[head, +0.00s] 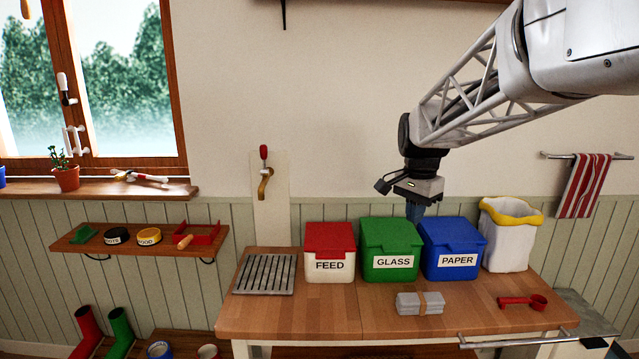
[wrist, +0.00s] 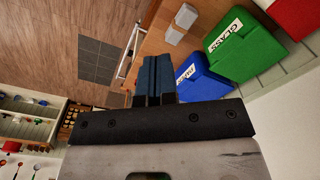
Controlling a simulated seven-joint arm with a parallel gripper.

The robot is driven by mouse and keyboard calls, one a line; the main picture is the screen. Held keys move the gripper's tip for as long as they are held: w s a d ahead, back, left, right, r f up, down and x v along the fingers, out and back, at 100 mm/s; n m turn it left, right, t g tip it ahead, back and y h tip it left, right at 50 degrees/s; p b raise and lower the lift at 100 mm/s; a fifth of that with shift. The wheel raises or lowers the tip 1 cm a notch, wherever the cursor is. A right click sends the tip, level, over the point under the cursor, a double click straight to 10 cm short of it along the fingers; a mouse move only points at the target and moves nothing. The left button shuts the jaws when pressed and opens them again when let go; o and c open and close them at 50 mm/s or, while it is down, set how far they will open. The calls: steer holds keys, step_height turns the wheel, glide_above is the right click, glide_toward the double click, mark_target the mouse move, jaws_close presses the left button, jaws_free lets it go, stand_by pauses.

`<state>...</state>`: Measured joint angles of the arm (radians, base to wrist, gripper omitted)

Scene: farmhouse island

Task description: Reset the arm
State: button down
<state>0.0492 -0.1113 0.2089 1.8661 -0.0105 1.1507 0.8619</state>
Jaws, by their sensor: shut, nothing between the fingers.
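My gripper (head: 415,211) is shut and empty. In the head view it points down, in front of the wall and above the back of the green GLASS bin (head: 391,240) and the blue PAPER bin (head: 452,238). In the wrist view the shut fingers (wrist: 154,72) show at the middle. The blue bin (wrist: 205,82) and the green bin (wrist: 246,48) show beside and beyond them there. My arm reaches in from the upper right of the head view.
A red-lidded FEED bin (head: 330,262), a white bin with yellow liner (head: 508,247), a slatted rack (head: 265,274), a grey bundle (head: 420,303) and a red scoop (head: 524,302) stand on the wooden island (head: 330,312). A shelf (head: 70,241) is at left.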

steer(key=s+a+f+n, duration=0.1)
steer(key=s+f+n, duration=0.1)
steer(key=s, duration=0.9)
steer(key=s+a+f+n+t, duration=0.1)
steer(key=s+f+n, duration=0.2)
steer(key=s, duration=0.9)
steer(key=s+a+f+n+t, duration=0.1)
steer(key=s+f+n, duration=0.2)
steer(key=s, duration=0.8)
steer(key=shift+s+n, duration=0.4)
steer(key=shift+n, duration=0.7)
